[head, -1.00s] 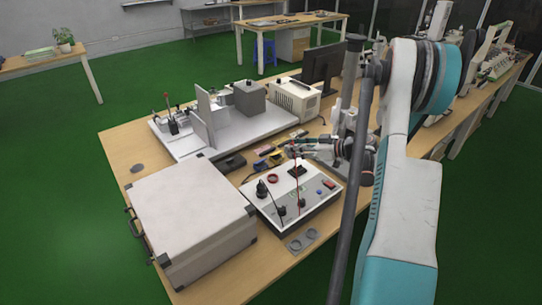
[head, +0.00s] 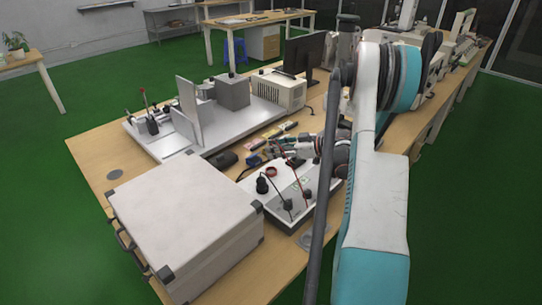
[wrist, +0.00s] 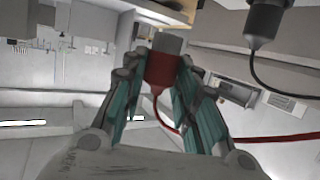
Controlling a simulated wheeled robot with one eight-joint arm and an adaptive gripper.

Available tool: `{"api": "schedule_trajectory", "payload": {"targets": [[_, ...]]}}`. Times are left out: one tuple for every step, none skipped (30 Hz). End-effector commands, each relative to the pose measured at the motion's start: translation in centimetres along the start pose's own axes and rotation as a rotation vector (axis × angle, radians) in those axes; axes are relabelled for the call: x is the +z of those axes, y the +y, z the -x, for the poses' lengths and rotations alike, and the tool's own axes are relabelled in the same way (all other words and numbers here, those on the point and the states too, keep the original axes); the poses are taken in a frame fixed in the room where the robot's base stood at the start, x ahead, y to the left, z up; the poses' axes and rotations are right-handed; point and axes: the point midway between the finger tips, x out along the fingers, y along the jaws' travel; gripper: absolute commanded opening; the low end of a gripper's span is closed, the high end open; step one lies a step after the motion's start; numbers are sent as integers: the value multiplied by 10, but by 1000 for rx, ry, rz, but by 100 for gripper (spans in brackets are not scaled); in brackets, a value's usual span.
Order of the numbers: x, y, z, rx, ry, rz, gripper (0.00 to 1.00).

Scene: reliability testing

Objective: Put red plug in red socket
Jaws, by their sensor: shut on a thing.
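In the wrist view my gripper (wrist: 163,62) is shut on the red plug (wrist: 158,74), with a grey end at its top and a red cable running off to the right. In the head view my gripper (head: 287,149) is small and just above the far side of the white socket box (head: 283,184); the red plug is hard to make out there. A red ring, seemingly the red socket (head: 271,171), is on the box top near its far left corner. The plug is apart from it. My arm hides the box's right part.
A black plug (head: 262,186) stands upright on the box; it also seems to show in the wrist view (wrist: 265,20). Black and red cables rise from the box. A large grey case (head: 185,220) stands left of it. A fixture, a power unit and a monitor (head: 306,55) are behind.

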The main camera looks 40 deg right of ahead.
Motion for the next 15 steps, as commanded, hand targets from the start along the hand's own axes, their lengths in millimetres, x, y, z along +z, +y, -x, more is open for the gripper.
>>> {"api": "schedule_trajectory", "payload": {"targets": [[4,0,-1,0,0,0,3],[5,0,-1,0,0,0,3],[5,0,-2,0,0,0,3],[6,0,-2,0,0,0,3],[6,0,-2,0,0,0,3],[7,0,-2,0,0,0,3],[8,0,-3,0,0,0,3],[10,0,-3,0,0,0,3],[12,0,-4,0,0,0,3],[14,0,-4,0,0,0,3],[17,0,-5,0,0,0,3],[20,0,-6,0,0,0,3],[23,0,-7,0,0,0,3],[25,0,-8,0,0,0,3],[29,0,-9,0,0,0,3]]}}
